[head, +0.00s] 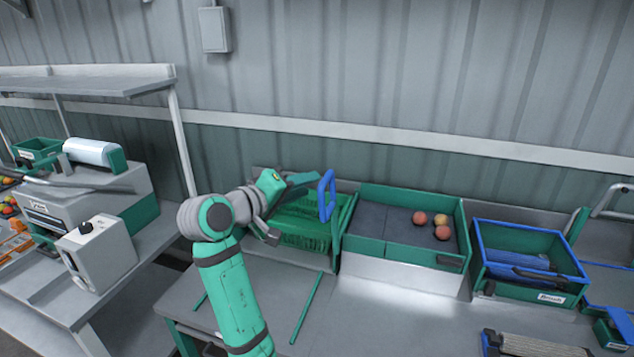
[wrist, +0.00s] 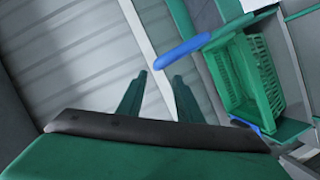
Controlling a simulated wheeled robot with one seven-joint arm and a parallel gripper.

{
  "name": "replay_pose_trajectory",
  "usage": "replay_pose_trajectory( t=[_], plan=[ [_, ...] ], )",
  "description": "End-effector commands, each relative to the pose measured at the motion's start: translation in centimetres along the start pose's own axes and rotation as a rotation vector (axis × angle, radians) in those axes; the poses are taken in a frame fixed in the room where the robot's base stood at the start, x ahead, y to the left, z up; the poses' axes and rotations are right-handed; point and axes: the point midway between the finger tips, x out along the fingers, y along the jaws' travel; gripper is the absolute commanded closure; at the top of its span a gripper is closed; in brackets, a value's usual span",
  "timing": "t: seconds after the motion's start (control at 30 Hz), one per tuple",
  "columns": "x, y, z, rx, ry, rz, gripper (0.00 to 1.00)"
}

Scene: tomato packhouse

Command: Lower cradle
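The cradle holds a green slatted crate (head: 300,222) on the table against the back wall. A blue loop handle (head: 327,195) stands up at its right side. In the wrist view the green crate (wrist: 248,80) is at the right, with a blue bar (wrist: 195,48) beside it. My gripper (head: 316,178) is above the crate, its tips close to the blue handle; whether they touch is unclear. In the wrist view my gripper's two fingers (wrist: 159,78) are apart, with only wall between them.
A green-walled tray (head: 385,247) with three tomatoes (head: 441,226) stands right of the cradle. Farther right is a blue-and-green bin (head: 528,290) holding blue items. A brush-like mat (head: 535,345) lies front right. Machines on a bench (head: 100,300) stand left. The table front is mostly clear.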

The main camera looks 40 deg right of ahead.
Motion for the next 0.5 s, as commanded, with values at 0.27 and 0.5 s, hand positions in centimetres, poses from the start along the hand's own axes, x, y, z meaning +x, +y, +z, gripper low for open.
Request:
replay_pose_trajectory(
  t=[0.27, 0.5],
  plan=[
    [-2.3, 0.2, 0.2, 0.002, -0.006, 0.003, 0.67],
    [-2.5, 0.2, 0.2, 0.002, -0.007, 0.003, 0.67]
  ],
)
